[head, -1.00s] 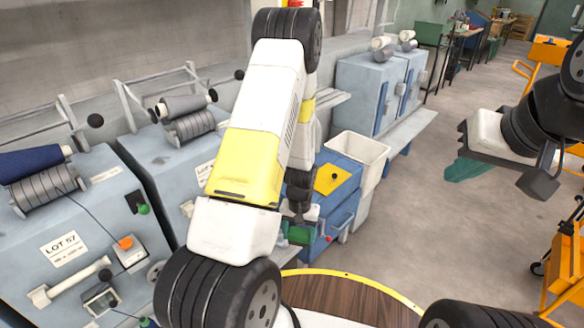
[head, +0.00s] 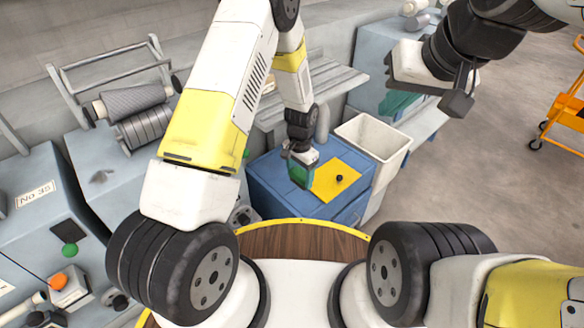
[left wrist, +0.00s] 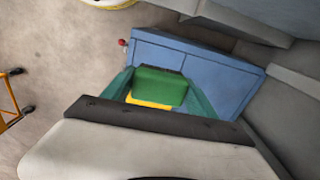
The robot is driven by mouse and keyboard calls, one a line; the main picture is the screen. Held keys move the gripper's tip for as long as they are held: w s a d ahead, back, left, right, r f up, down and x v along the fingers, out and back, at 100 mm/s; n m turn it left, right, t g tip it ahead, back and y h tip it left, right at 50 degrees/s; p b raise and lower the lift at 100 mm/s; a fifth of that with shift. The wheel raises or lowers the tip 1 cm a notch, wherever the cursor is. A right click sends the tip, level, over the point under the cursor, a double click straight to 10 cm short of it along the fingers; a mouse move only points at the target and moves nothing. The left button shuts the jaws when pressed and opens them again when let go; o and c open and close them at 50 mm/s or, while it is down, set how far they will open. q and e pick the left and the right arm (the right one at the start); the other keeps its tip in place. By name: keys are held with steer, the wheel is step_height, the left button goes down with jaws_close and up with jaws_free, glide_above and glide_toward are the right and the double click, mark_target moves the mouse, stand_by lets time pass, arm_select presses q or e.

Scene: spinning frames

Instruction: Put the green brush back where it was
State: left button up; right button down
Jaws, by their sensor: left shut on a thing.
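The green brush (left wrist: 160,86) shows in the left wrist view as a green block between the two green fingers of my left gripper (left wrist: 158,94). The gripper is shut on it. In the head view my left gripper (head: 301,176) points down at the left edge of a yellow pad (head: 334,181) on top of a blue cabinet (head: 275,190). The brush is hard to tell from the fingers there. Whether it touches the cabinet top, I cannot tell. My right gripper (head: 400,104) hangs at the upper right, away from the cabinet; its finger gap is not clear.
A small black knob (head: 339,178) stands on the yellow pad. A white bin (head: 376,138) stands right of the cabinet. Grey spinning machines with spools (head: 140,115) fill the left. A grey slatted bench (head: 330,80) is behind. Open floor lies to the right.

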arm_select(q)
steer(key=f, duration=0.6)
steer(key=shift+w+d, duration=0.1)
steer(key=shift+w, duration=0.2)
steer(key=shift+f, duration=1.95)
steer(key=shift+f, duration=0.1)
steer(key=o, duration=1.8)
steer(key=shift+c, duration=0.2)
step_height(320, 180, up, 12)
steer(key=shift+r, duration=0.15)
